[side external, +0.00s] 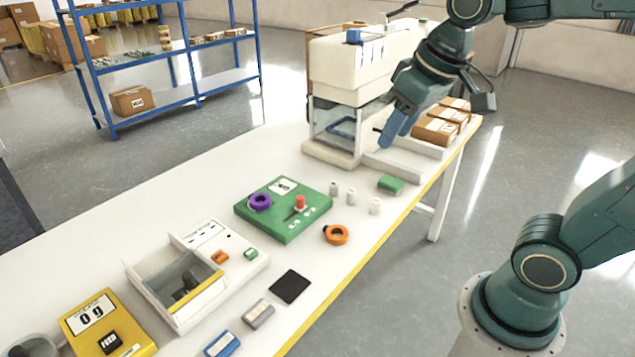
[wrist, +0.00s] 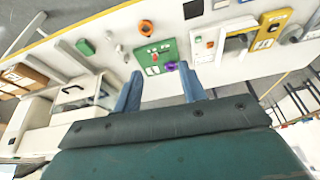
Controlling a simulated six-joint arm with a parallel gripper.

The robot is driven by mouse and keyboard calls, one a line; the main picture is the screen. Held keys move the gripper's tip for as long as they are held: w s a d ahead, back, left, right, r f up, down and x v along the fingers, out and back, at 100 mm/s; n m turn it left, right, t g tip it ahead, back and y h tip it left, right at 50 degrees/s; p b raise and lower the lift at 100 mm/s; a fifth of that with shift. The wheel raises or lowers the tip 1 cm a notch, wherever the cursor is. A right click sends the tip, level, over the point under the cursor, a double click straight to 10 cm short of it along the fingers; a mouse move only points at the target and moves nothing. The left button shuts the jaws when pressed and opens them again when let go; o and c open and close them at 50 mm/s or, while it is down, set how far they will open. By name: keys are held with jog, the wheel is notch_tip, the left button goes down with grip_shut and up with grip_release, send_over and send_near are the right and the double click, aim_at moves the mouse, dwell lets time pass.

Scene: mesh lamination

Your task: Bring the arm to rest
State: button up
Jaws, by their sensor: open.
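My gripper (side external: 390,130) has blue fingers and hangs in the air above the far right part of the white table, in front of the cream machine (side external: 362,60). In the wrist view my gripper (wrist: 160,88) shows its two blue fingers apart, with nothing between them. The green board (wrist: 157,58) lies on the table beyond the fingertips. My gripper touches nothing that I can see.
The white table (side external: 90,240) bears a green board (side external: 310,222) with a purple ring, an orange ring (side external: 337,235), a white bin unit (side external: 150,290), a yellow scale (side external: 90,315) and brown boxes (side external: 436,131). A blue shelf rack (side external: 185,88) stands behind.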

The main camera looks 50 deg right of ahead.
jog(key=s+f+t, duration=0.1)
jog(key=s+f, duration=0.1)
jog(key=s, duration=0.6)
jog(key=shift+a+f+n, duration=0.25)
jog(key=shift+a+n, duration=0.05)
jog(key=shift+a, duration=0.15)
